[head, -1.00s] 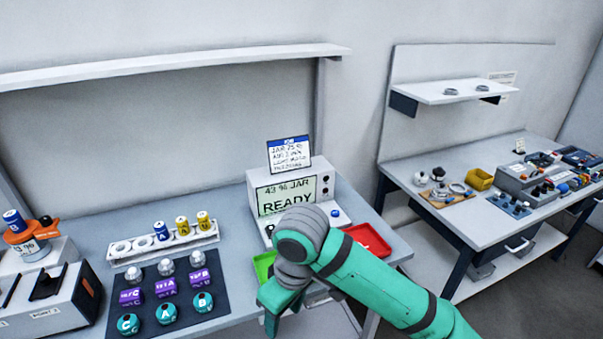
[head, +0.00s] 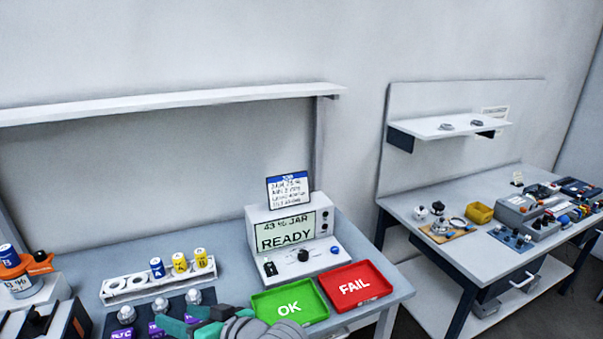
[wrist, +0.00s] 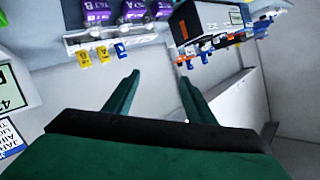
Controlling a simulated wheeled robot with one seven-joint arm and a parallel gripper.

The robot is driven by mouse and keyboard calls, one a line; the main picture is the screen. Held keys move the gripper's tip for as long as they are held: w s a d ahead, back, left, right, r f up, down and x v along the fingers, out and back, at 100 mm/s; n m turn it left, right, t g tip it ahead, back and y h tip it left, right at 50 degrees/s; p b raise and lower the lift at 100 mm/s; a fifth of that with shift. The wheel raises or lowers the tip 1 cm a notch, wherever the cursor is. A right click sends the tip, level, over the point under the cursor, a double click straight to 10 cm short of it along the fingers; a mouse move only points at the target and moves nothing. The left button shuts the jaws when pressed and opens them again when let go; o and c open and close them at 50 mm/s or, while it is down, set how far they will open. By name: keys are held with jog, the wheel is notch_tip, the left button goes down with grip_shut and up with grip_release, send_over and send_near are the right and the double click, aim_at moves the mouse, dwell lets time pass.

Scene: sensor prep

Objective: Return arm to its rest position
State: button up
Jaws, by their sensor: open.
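My arm shows only at the bottom edge of the head view, low in front of the bench, as green and grey parts. It covers part of the dark mat there. In the wrist view my gripper (wrist: 159,76) has its two green fingers spread wide apart with nothing between them. Beyond the fingertips lie the white vial rack (wrist: 88,39) and a dark-topped machine (wrist: 195,22). The fingers touch nothing that I can see.
On the bench stand the READY display unit (head: 287,236), a green OK tray (head: 265,303), a red FAIL tray (head: 378,283) and the vial rack (head: 128,293) with blue and yellow vials. A shelf (head: 180,98) hangs above. A second bench (head: 455,258) stands at right.

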jog(key=s+d+f+m+t+h, duration=0.5)
jog(key=d+f+m, duration=0.15)
jog(key=f, duration=0.25)
jog(key=s+d+f+m+t+h, duration=0.5)
jog(key=d+f+m, duration=0.15)
jog(key=f, duration=0.25)
jog(key=s+d+f+n+h, duration=0.1)
jog(key=s+d+n, duration=0.1)
jog(key=s+d, duration=0.2)
jog(key=s+d+f+n+h, duration=0.1)
jog(key=s+d+n, duration=0.1)
jog(key=s, duration=0.9)
jog(key=s+d+f+n+g+h, duration=0.1)
jog(key=s+d, duration=0.4)
jog(key=s, duration=0.3)
jog(key=shift+d+f+n, duration=0.15)
jog(key=shift+d+n, duration=0.15)
jog(key=shift+n, duration=0.1)
